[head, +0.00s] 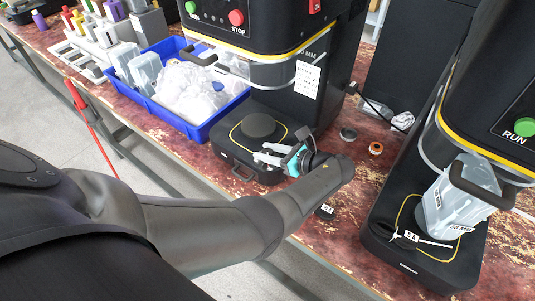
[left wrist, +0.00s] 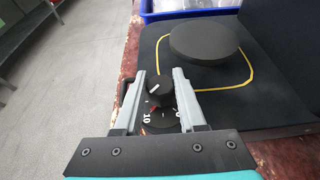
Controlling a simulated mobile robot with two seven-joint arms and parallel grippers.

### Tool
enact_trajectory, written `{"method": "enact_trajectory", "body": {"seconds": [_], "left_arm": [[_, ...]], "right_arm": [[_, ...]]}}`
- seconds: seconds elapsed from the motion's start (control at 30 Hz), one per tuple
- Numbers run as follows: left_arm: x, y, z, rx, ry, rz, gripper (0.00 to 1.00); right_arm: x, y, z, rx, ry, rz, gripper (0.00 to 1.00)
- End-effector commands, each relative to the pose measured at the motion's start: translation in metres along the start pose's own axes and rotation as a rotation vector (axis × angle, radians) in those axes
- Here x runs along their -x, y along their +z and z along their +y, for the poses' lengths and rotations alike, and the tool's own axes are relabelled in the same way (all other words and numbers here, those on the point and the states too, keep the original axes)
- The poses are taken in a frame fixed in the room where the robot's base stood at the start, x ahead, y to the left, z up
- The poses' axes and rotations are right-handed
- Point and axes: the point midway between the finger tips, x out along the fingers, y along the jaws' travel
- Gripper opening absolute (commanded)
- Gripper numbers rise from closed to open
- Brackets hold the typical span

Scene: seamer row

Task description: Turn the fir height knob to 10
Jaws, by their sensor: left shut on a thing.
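My left gripper (head: 263,154) is at the front right corner of the middle seamer's black base (head: 222,146). In the left wrist view its two grey fingers stand on either side of a black height knob (left wrist: 158,88), shut on it. A black dial (left wrist: 160,121) beside the knob carries a white 10 and a 0. A small red mark shows close to the 10; its exact reading is hard to tell. The knob is hidden by the fingers in the head view. No name that says fir is readable. My right gripper is not in view.
A round black plate (head: 258,126) sits on the base. A blue crate (head: 199,131) with bagged items stands behind left. Another seamer with a clear container (head: 459,200) on it stands at right. Small round parts lie on the red-brown table (head: 345,228) between the machines.

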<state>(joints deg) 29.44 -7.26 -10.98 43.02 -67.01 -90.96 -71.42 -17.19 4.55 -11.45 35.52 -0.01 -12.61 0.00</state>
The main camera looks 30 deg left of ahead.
Motion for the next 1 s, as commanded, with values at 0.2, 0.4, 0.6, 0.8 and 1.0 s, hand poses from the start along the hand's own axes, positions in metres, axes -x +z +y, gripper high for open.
{"method": "enact_trajectory", "body": {"seconds": [0.2,0.4,0.6,0.8,1.0], "left_arm": [[-0.0006,-0.0004,0.0006,0.005,0.013,0.001,0.0],[-0.0007,-0.0003,0.0006,0.005,0.013,0.001,0.0],[-0.0008,-0.0001,0.0005,0.005,0.012,0.001,0.56],[-0.0006,0.0,0.0003,0.005,0.011,0.001,0.7],[-0.0005,0.0006,0.0003,0.004,0.011,0.0,0.7]], "right_arm": [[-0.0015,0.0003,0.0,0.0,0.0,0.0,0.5],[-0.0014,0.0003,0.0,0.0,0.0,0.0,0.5],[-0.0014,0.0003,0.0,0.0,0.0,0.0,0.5],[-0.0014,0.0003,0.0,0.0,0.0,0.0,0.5],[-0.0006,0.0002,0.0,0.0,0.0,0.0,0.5]]}}
